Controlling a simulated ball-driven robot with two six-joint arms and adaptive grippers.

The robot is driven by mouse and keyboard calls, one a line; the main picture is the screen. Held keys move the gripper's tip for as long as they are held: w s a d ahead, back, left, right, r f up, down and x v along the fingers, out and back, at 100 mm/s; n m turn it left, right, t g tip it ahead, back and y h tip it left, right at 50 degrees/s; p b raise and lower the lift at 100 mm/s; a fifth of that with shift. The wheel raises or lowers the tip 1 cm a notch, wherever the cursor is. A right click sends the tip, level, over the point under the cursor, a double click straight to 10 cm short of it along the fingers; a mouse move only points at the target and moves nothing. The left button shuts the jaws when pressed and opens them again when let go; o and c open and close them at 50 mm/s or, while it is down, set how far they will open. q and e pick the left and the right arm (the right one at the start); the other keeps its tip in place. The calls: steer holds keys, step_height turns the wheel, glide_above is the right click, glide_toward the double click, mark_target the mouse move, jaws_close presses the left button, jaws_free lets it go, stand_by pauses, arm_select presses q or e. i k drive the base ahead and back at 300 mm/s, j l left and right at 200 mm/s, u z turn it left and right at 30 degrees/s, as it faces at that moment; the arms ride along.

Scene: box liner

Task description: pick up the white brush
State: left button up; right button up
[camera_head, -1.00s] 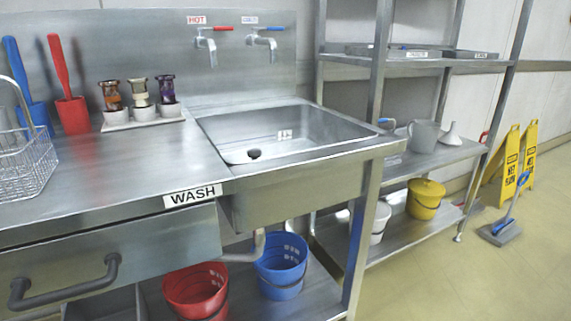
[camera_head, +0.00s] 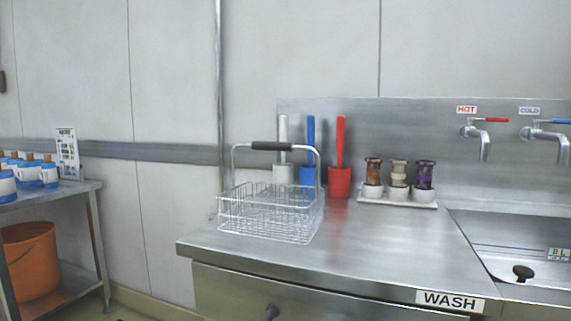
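The white brush (camera_head: 283,133) stands upright in a white holder (camera_head: 283,174) at the back of the steel counter, against the wall side. It is the leftmost of three brushes. Its handle top shows, and its lower part is partly hidden behind the basket's handle (camera_head: 270,146) and wire. The blue brush (camera_head: 311,135) and the red brush (camera_head: 340,140) stand in their own holders to its right. Neither of my grippers is in view.
A wire basket (camera_head: 270,213) stands on the counter (camera_head: 380,245) in front of the white and blue brushes. A tray (camera_head: 398,203) with several bottles is to the right, then the sink (camera_head: 520,240). A side table (camera_head: 80,189) with jars is far left.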

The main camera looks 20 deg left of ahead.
mark_target(283, 119)
steer(key=j+z, duration=0.25)
steer(key=j, duration=0.2)
steer(key=j+z, duration=0.25)
steer(key=j, duration=0.25)
steer(key=j+z, duration=0.25)
steer(key=j, duration=0.2)
steer(key=k+j+z, duration=0.25)
steer(key=j, duration=0.2)
steer(key=j+z, duration=0.25)
steer(key=j, duration=0.25)
